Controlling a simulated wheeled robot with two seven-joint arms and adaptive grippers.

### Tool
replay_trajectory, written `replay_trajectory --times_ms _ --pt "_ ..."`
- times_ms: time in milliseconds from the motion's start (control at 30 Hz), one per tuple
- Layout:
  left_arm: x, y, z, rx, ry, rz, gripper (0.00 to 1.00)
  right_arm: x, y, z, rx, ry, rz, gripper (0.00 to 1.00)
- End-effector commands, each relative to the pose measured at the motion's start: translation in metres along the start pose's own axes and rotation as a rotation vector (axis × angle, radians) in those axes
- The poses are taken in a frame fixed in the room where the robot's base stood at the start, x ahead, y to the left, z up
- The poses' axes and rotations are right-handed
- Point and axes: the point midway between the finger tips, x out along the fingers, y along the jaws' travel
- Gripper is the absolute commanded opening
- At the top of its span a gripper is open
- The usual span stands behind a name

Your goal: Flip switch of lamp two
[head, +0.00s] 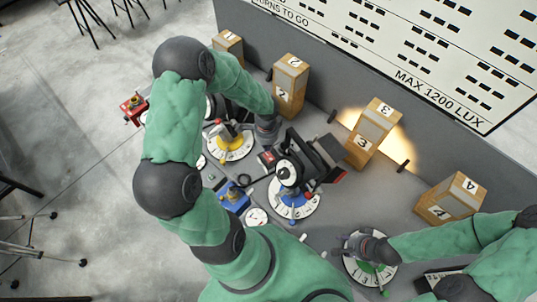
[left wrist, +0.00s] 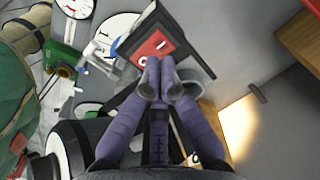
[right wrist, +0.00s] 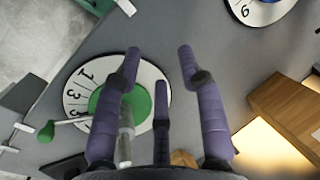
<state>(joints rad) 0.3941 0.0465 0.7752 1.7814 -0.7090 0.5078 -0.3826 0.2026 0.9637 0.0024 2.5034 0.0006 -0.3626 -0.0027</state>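In the head view, the number two block (head: 290,78) stands at the back. In front of it is a yellow-centred dial (head: 243,148), its lamp partly hidden by my left arm. A black lamp (head: 290,172) stands over a blue-centred dial (head: 281,206), with a red patch (head: 267,158) beside it. My left gripper (left wrist: 160,75) has its purple fingertips together, just below a black-framed red panel (left wrist: 153,46) with a small white ring; contact is unclear. Its fingers are hidden in the head view. My right gripper (right wrist: 158,65) is open and empty above a green-centred dial (right wrist: 75,82).
Blocks three (head: 362,148) and four (head: 455,193) stand along the back; light falls behind block three. A blue box (head: 233,196) and a white gauge (head: 256,217) lie near my left arm. A grey wall (head: 315,95) runs behind the blocks.

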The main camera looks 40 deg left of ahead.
Motion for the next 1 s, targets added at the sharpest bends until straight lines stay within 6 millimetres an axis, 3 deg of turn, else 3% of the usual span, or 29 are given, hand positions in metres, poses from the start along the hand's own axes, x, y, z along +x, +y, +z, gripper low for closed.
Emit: replay_trajectory --times_ms 500,1000 --pt "-0.036 0.000 0.000 0.000 0.000 -0.001 0.00 -0.025 -0.009 0.001 0.000 0.000 0.000 0.40" --pt "-0.037 0.000 0.000 0.000 0.000 0.000 0.00 -0.024 -0.009 0.001 0.000 0.000 0.000 0.40"
